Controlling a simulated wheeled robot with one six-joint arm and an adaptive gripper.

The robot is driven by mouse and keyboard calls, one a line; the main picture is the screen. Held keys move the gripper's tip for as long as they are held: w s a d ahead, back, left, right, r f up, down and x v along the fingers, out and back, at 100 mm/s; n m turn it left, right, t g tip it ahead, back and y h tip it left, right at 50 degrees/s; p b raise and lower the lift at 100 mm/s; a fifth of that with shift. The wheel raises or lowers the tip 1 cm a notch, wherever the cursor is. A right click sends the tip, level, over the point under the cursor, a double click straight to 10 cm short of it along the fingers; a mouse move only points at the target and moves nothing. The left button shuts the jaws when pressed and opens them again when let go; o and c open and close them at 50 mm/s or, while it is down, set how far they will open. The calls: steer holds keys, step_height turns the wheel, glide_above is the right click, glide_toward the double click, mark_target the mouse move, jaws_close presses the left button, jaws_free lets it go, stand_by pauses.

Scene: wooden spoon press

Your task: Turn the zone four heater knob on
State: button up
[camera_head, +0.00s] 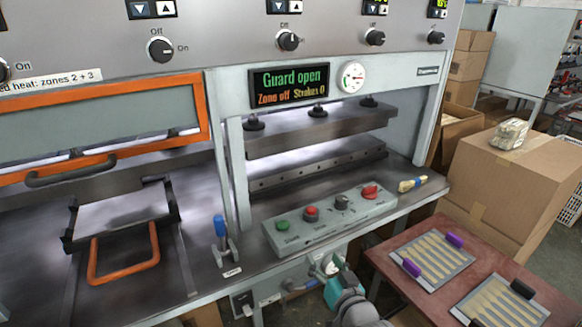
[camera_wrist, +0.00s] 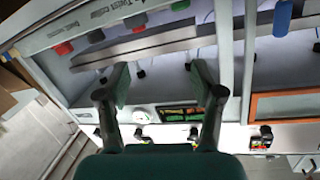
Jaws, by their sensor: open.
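A row of black heater knobs runs along the grey upper panel in the head view. One knob (camera_head: 160,49) is at left, one (camera_head: 288,40) in the middle, and two more (camera_head: 375,38) (camera_head: 436,37) at right; another is cut by the left edge. Off and On marks show by some. No zone number is readable beside them, so I cannot tell which is zone four. My gripper (camera_wrist: 160,82) is open and empty in the wrist view, its fingers wide apart before the press. It is apart from the knobs.
The press display (camera_head: 289,85) reads "Guard open" and "Zone off". A control box (camera_head: 330,218) with buttons and a brush (camera_head: 412,184) lie on the bench. An orange-framed guard (camera_head: 100,128) is at left. A reddish table (camera_head: 410,288) with spoon trays and cardboard boxes (camera_head: 510,185) are at right.

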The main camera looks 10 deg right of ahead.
steer(key=w+r, duration=0.9)
steer(key=r, duration=0.2)
steer(key=n+y, duration=0.4)
glide_toward(292, 43)
steer(key=shift+t, duration=0.3)
steer(key=x, duration=1)
steer(key=shift+w+f, duration=0.2)
steer(key=shift+w, duration=0.15)
steer(key=shift+a, duration=0.1)
steer(key=c, duration=1.1)
